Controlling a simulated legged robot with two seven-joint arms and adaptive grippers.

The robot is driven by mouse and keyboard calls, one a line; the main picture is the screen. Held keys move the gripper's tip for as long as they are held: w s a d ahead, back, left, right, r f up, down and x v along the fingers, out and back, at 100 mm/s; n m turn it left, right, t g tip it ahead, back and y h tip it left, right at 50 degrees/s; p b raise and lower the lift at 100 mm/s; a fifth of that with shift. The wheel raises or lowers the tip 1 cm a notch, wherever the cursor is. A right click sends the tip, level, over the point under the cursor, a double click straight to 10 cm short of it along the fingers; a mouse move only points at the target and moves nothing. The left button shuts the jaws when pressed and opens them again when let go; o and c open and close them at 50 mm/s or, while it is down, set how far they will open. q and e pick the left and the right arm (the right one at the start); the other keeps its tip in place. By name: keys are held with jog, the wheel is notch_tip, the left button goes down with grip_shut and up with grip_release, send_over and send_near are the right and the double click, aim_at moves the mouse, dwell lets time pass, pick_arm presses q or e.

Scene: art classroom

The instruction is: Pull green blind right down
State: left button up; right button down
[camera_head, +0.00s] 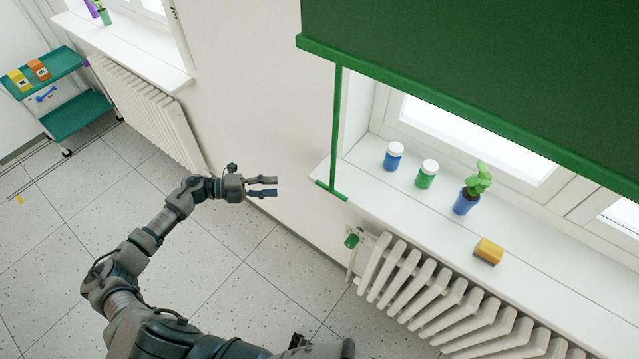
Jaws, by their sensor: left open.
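The green blind (480,60) hangs at the upper right and covers the upper part of the window. Its thick green bottom bar (450,108) crosses above the sill. A green pull rod (337,125) hangs from the bar near its left end and ends in a short crossbar (331,191) by the sill's left end. My left gripper (276,187) is open and empty, its fingers pointing right toward the crossbar, with a gap between them in the picture. My right gripper is not in view.
On the white sill (380,185) stand a blue jar (393,157), a green jar (427,176), a blue-potted plant (466,202) and a yellow block (488,251). A white radiator (440,300) is below. A green cart (75,118) stands far left. The floor between is clear.

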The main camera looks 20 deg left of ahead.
aim_at(323, 184)
pick_arm(q)
jog(key=x, duration=0.4)
jog(key=p+x, duration=0.1)
jog(key=x, duration=0.4)
jog(key=r+p+x, duration=0.1)
jog(key=x, duration=0.4)
jog(key=shift+s+d, duration=0.25)
jog(key=shift+d, duration=0.1)
jog(key=shift+w+d+f+p, duration=0.25)
jog(key=shift+w+d+p, duration=0.1)
jog(key=shift+d, duration=0.15)
jog(key=shift+f, duration=0.1)
jog(key=shift+d, duration=0.2)
grip_shut()
